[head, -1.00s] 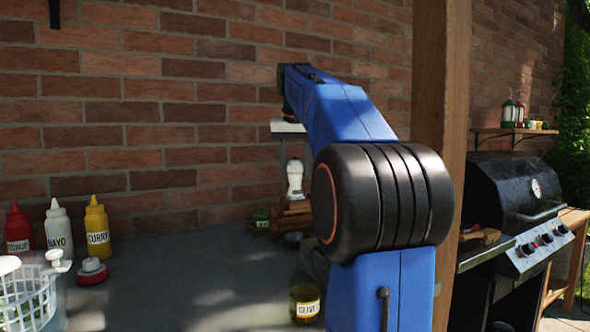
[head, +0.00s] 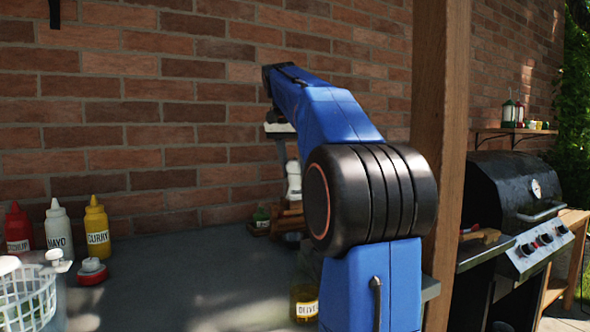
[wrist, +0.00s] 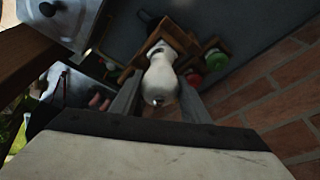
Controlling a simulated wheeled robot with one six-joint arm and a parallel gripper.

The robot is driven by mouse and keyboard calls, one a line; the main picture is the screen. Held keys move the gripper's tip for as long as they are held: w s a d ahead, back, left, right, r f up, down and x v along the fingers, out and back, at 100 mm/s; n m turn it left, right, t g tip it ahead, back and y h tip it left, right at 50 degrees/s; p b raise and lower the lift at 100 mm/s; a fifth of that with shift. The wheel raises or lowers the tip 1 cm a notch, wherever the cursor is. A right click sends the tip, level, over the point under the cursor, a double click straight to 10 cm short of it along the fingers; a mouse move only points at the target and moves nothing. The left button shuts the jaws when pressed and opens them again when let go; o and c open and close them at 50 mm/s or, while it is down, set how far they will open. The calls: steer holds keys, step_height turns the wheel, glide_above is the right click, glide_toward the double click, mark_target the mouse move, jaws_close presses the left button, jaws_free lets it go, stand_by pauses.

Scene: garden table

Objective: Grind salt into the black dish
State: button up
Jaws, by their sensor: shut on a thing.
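A white salt mill (head: 293,180) stands out against the brick wall in the head view, partly hidden by my arm and slightly tilted. In the wrist view the white mill (wrist: 160,78) is between the grey fingers of my gripper (wrist: 161,101), which is shut on it. The mill is over or just in front of a wooden rack (wrist: 178,36); I cannot tell whether it touches the rack. A small dark round shape (head: 292,237) beside my arm may be the black dish, but it is mostly hidden.
Red (head: 18,228), white (head: 58,228) and yellow (head: 97,230) sauce bottles stand at the left, near a white basket (head: 25,295). A jar (head: 304,302) is at the front by my arm. A wooden post (head: 440,130) is at the right. The middle tabletop is clear.

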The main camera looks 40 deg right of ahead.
steer(key=shift+m, duration=0.5)
steer(key=shift+n+t, duration=0.4)
steer(key=shift+n, duration=1.5)
steer(key=o, duration=1)
steer(key=shift+v, duration=3.4)
steer(key=shift+r, duration=0.1)
